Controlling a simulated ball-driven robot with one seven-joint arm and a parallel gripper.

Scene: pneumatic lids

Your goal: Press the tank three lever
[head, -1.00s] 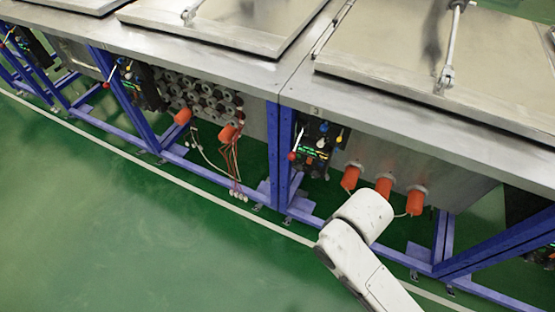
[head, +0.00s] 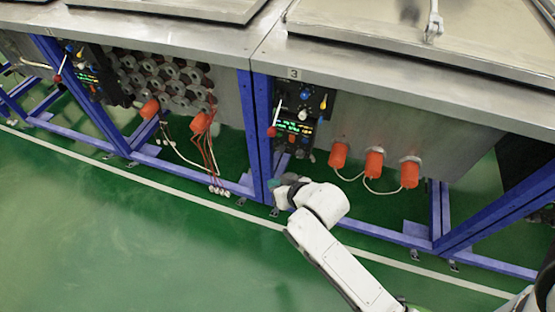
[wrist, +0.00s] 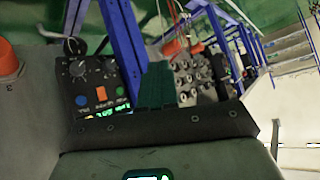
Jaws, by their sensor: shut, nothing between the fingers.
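The tank three panel (head: 302,112) is a dark control box under the metal edge marked 3 (head: 293,73), in the head view. Its lever (head: 272,131) has a red ball at the lower end of a thin pale rod, on the panel's left side. My gripper (head: 273,184) is below the lever and apart from it, near the blue post; its fingers are small and partly hidden there. In the wrist view, my gripper (wrist: 156,86) is shut and empty, with teal fingertips close together. A panel (wrist: 92,82) with knobs and coloured buttons shows left of them; I cannot make out the lever there.
A blue post (head: 262,125) stands just left of the lever. Orange cylinders (head: 374,162) with pale cables stick out from the tank wall to the right. Another panel with a red-ball lever (head: 58,78) is at far left. The green floor (head: 130,235) in front is clear.

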